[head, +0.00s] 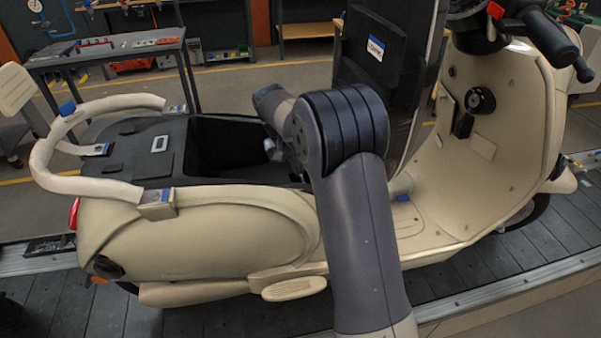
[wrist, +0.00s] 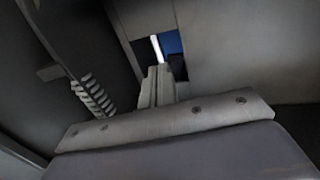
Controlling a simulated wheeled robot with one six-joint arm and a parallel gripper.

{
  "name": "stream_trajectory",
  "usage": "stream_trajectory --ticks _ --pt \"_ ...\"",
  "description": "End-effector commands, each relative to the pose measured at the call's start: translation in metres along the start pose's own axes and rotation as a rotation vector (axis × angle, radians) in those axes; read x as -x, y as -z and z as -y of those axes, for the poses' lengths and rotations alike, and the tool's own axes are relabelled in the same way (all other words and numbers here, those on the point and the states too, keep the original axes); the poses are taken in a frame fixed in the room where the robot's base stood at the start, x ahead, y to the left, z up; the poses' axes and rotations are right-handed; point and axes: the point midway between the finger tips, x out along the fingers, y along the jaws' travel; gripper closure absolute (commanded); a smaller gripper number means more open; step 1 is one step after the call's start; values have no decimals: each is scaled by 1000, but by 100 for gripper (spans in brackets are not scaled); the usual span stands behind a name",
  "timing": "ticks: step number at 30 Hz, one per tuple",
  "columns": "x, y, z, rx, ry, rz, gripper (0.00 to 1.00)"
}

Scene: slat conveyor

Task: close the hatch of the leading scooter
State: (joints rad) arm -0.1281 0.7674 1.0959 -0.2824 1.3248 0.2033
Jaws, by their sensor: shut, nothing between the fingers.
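The leading scooter (head: 230,235) is cream, stands side-on, and fills the head view. Its hatch (head: 402,75) is a tall dark panel with a small white-and-blue label, standing upright and open at the front end of the dark storage opening (head: 215,140). My arm passes in front of the opening and the lower part of the hatch. My gripper (wrist: 157,78) shows shut and empty in the wrist view, its fingers pointing toward grey and dark surfaces with a blue patch. In the head view it is mostly hidden behind my arm. I cannot tell whether it touches anything.
A curved cream grab rail (head: 90,185) surrounds the scooter's rear deck. The handlebar (head: 540,35) and front shield stand at the right. The slat conveyor (head: 70,305) runs underneath. A grey workbench (head: 110,50) stands behind at the left. A ribbed spring-like part (wrist: 92,97) shows in the wrist view.

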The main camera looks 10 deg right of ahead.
Motion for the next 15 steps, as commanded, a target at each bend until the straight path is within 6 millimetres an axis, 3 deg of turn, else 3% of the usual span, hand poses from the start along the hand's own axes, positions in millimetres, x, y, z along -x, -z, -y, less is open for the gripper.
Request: stream_trajectory --ticks 6,15 --pt "-26 0 -1 0 0 0 100" --pt "-34 0 0 -1 1 -1 100"
